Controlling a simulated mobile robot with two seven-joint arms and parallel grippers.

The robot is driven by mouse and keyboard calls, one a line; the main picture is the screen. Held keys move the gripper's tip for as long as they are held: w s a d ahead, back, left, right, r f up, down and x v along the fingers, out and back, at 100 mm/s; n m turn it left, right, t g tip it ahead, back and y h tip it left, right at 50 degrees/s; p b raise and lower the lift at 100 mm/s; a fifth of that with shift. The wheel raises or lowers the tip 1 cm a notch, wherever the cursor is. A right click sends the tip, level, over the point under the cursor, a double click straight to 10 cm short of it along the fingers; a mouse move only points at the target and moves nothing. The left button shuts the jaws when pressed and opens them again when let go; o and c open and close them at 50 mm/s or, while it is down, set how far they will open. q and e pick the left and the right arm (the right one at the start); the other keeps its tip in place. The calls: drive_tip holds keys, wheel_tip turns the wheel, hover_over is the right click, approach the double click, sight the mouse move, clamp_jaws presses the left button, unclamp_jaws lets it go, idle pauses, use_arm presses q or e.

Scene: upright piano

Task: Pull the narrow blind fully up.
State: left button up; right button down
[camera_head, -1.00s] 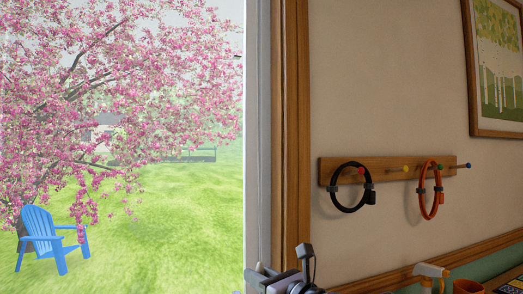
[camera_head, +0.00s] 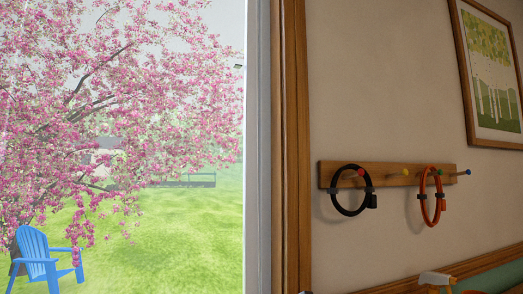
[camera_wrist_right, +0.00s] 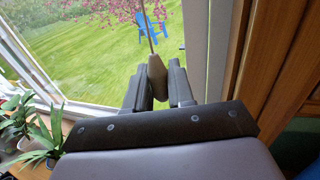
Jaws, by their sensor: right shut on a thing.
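In the right wrist view, my right gripper (camera_wrist_right: 158,90) is shut on a brown tapered pull (camera_wrist_right: 155,70). A thin cord (camera_wrist_right: 148,24) runs up from the pull and out of the top of the picture. The pull hangs in front of the window glass. No blind panel can be seen in either current view, so its height cannot be told. My left gripper is not in view.
The window (camera_head: 150,225) looks out on a lawn with a blue chair (camera_head: 40,262) and a blossoming tree. Right of its wooden frame (camera_head: 296,150) is a peg rail (camera_head: 400,175) with two rings. Potted plants (camera_wrist_right: 45,135) stand at left in the wrist view.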

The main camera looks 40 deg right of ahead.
use_arm(q)
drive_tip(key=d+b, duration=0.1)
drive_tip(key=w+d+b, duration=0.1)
drive_tip(key=b, duration=0.1)
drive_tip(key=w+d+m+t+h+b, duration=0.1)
drive_tip(key=b, duration=0.1)
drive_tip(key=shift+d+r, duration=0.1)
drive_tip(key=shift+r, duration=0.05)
use_arm(e)
wheel_tip(320, 180, down, 8)
drive_tip(key=shift+f, duration=0.1)
wheel_tip(320, 180, down, 2)
drive_tip(key=shift+f+b, duration=0.2)
drive_tip(key=shift+b, duration=0.65)
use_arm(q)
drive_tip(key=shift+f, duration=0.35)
use_arm(e)
drive_tip(key=c, duration=0.8)
unclamp_jaws()
drive_tip(key=shift+r, duration=0.15)
drive_tip(key=shift+s, duration=0.1)
